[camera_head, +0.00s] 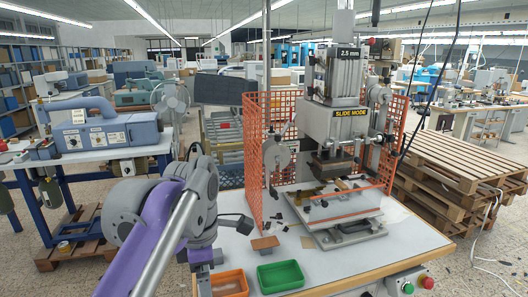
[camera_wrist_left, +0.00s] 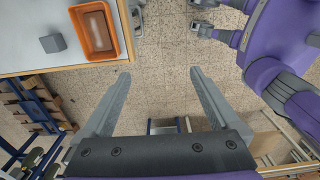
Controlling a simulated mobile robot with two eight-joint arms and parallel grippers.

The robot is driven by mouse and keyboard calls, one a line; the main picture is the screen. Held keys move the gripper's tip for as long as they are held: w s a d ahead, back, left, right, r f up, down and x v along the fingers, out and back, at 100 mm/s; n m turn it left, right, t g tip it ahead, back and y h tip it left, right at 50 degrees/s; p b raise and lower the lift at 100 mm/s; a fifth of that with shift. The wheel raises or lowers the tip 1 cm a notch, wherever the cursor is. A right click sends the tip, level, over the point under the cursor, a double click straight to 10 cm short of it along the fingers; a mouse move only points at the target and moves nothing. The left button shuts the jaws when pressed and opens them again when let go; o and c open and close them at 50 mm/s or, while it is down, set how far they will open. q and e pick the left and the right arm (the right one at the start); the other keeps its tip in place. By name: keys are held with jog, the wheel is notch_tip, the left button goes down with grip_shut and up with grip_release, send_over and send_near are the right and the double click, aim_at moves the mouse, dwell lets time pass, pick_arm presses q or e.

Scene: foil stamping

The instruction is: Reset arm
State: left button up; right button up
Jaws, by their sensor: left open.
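My left arm (camera_head: 165,225) comes in from the lower left in the head view and bends down at the table's left side. Its fingers cannot be made out there. In the left wrist view my left gripper (camera_wrist_left: 158,76) is open, its two fingers wide apart with nothing between them. The fingers point over bare speckled floor, just outside the edge of the work table (camera_wrist_left: 30,62). My right gripper is not clearly seen in either view.
An orange tray (camera_head: 229,283) and a green tray (camera_head: 281,276) stand at the table's front. The stamping press (camera_head: 335,125) stands behind them, beside an orange mesh guard (camera_head: 256,150). Wooden pallets (camera_head: 455,175) are stacked at right. A grey block (camera_wrist_left: 53,43) lies beside the orange tray.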

pick_arm(q)
jog(key=s+a+f+m+t, duration=0.2)
jog(key=s+f+m, duration=0.4)
jog(key=f+m, duration=0.4)
jog(key=s+a+f+m+t, duration=0.3)
jog(key=s+f+m, duration=0.4)
jog(key=f+m, duration=0.4)
notch_tip(320, 180, down, 4)
jog(key=shift+s+a+r+t, duration=0.2)
jog(key=shift+s+a+t, duration=0.1)
jog(key=shift+a, duration=0.55)
pick_arm(e)
jog(key=shift+o, duration=0.4)
jog(key=shift+w, duration=0.1)
